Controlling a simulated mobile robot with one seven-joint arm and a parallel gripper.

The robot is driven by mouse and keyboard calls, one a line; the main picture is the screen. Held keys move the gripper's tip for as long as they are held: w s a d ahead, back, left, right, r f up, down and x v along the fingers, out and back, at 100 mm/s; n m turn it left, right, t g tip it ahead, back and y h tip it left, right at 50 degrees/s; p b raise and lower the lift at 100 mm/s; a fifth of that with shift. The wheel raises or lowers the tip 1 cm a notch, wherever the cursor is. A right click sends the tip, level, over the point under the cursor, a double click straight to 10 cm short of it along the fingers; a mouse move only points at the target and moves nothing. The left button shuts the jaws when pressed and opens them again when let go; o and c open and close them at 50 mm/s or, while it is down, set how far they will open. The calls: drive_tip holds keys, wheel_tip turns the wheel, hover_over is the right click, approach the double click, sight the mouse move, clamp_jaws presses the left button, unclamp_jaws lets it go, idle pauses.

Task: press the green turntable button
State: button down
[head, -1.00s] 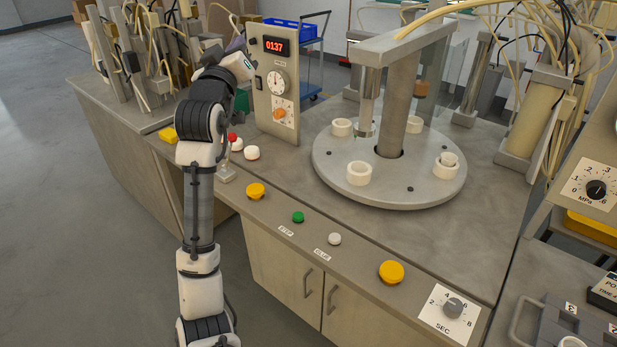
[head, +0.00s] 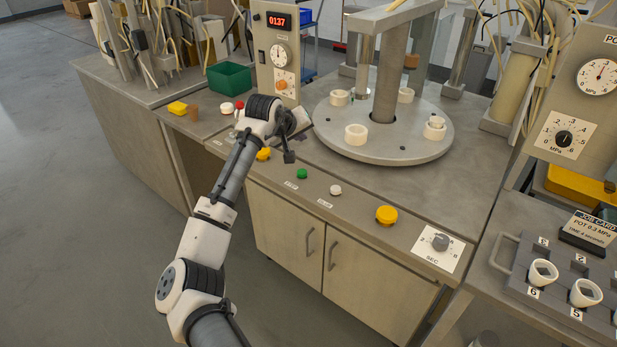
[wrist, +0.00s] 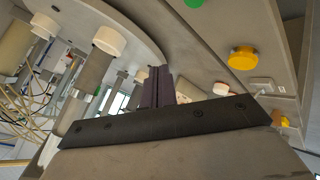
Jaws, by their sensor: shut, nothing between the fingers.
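The green button (head: 302,174), labelled STEP, sits on the front strip of the bench, left of a white button (head: 336,190) labelled GLUE. In the wrist view the green button (wrist: 193,2) is cut by the top edge. My gripper (head: 289,157) is shut and empty, above the bench a little up and left of the green button in the head view, apart from it. Its dark fingers (wrist: 158,84) show in the wrist view. The round turntable (head: 382,130) with white cups stands behind the buttons.
A large yellow button (head: 386,215) and a SEC dial (head: 440,243) lie to the right. Another yellow button (head: 263,154) is beside my wrist. The control panel (head: 278,60) reading 0137 stands behind. A tray of numbered cups (head: 560,285) is at the right.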

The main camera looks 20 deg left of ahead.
drive_tip(key=shift+f, duration=0.2)
drive_tip(key=b, duration=0.6)
hover_over(300, 174)
wheel_tip(300, 174, down, 7)
drive_tip(key=shift+d+f, duration=0.1)
drive_tip(key=shift+f, duration=0.75)
drive_tip(key=shift+f, duration=0.2)
idle(1.2)
drive_tip(key=shift+f, duration=0.25)
